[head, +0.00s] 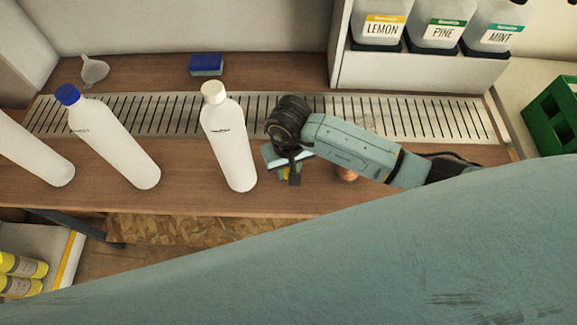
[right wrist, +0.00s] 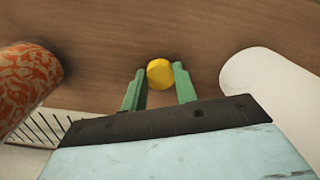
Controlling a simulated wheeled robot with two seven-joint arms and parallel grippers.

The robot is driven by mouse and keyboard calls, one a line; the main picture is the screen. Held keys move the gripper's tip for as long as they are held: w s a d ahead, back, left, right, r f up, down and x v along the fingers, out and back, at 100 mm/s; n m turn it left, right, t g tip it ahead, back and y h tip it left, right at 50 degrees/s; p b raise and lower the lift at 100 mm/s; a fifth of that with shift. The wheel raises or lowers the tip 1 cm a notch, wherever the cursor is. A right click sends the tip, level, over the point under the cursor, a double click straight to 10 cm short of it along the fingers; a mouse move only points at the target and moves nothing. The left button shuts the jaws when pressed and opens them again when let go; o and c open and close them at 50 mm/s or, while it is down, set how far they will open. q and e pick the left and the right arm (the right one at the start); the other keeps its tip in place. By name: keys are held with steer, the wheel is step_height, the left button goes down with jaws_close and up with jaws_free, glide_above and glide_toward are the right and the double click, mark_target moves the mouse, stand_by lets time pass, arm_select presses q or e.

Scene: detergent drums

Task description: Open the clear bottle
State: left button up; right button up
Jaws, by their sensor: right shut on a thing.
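My right gripper (head: 284,172) is over the wooden counter, to the right of a white bottle with a cream cap. In the right wrist view its two green fingers (right wrist: 159,84) are shut on a round yellow cap (right wrist: 160,72), seen from above. Whatever is under the cap is hidden, so I cannot make out a clear bottle body in either view. In the head view my gripper and arm cover most of that spot. My left gripper is not in view.
The cream-capped white bottle (head: 230,145) stands close left; it also shows in the wrist view (right wrist: 268,88). A blue-capped bottle (head: 118,142) is farther left. A red-orange patterned object (right wrist: 25,85) is on the gripper's other side. A metal grate (head: 160,108) and blue sponge (head: 206,65) lie behind.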

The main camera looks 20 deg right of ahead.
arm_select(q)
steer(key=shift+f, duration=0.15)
arm_select(e)
steer(key=shift+f, duration=0.1)
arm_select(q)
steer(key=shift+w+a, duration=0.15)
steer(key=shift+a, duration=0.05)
arm_select(e)
steer(key=o, duration=1.1)
steer(key=shift+r, duration=0.2)
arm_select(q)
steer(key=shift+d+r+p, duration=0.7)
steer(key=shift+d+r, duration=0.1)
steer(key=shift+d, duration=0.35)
arm_select(e)
step_height(320, 180, up, 12)
steer(key=shift+f, duration=0.1)
